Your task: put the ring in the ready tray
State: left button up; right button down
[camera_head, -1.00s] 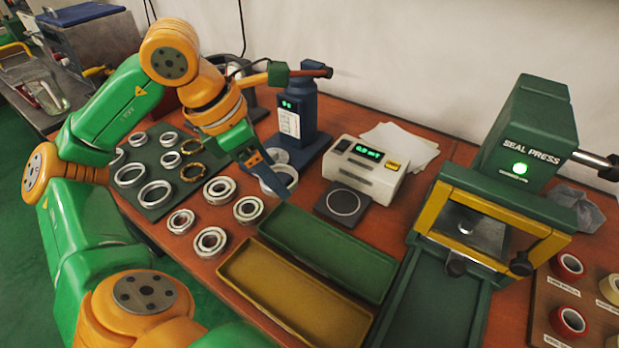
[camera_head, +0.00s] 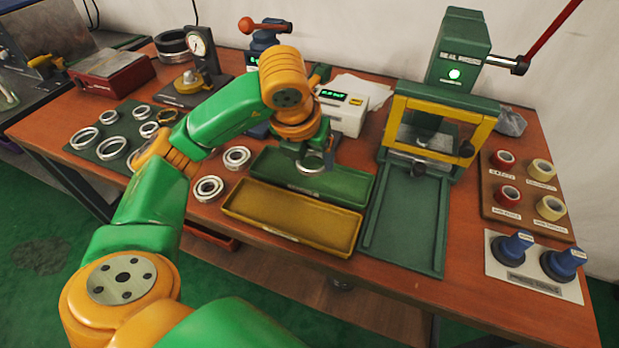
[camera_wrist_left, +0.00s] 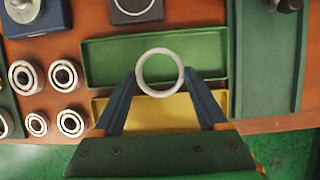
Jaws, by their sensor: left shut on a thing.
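My left gripper (camera_head: 314,158) is shut on a pale metal ring (camera_head: 310,167). It holds the ring over the long green tray (camera_head: 347,188). In the left wrist view the two blue fingers (camera_wrist_left: 160,80) grip the ring (camera_wrist_left: 160,94) from both sides. There the ring overlaps the green tray (camera_wrist_left: 108,62) near its front edge. The yellow tray (camera_head: 290,212) lies just in front of the green one. Both trays look empty where visible. Labels on the tray fronts are too small to read. My right gripper is not in view.
Several bearings (camera_head: 208,188) stand left of the trays, and a dark mat (camera_head: 90,153) with rings lies farther left. A scale (camera_head: 342,112) is behind the green tray. The seal press (camera_head: 462,45) and its green slide (camera_head: 405,225) stand to the right.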

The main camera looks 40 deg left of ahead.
aim_at(309, 181)
pick_arm(q)
jog(key=shift+w+a+f, duration=0.3)
jog(key=shift+w+f, duration=0.05)
jog(key=shift+f, duration=0.25)
jog(key=shift+w+a+f, duration=0.3)
jog(key=shift+w+f, duration=0.05)
jog(key=shift+f, duration=0.2)
jog(key=x, duration=0.4)
jog(key=shift+s+a+f, duration=0.15)
jog(key=shift+s, duration=0.2)
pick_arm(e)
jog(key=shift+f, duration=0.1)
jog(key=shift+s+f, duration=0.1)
pick_arm(q)
jog(key=o, duration=1)
jog(key=shift+f, duration=0.1)
jog(key=o, duration=0.4)
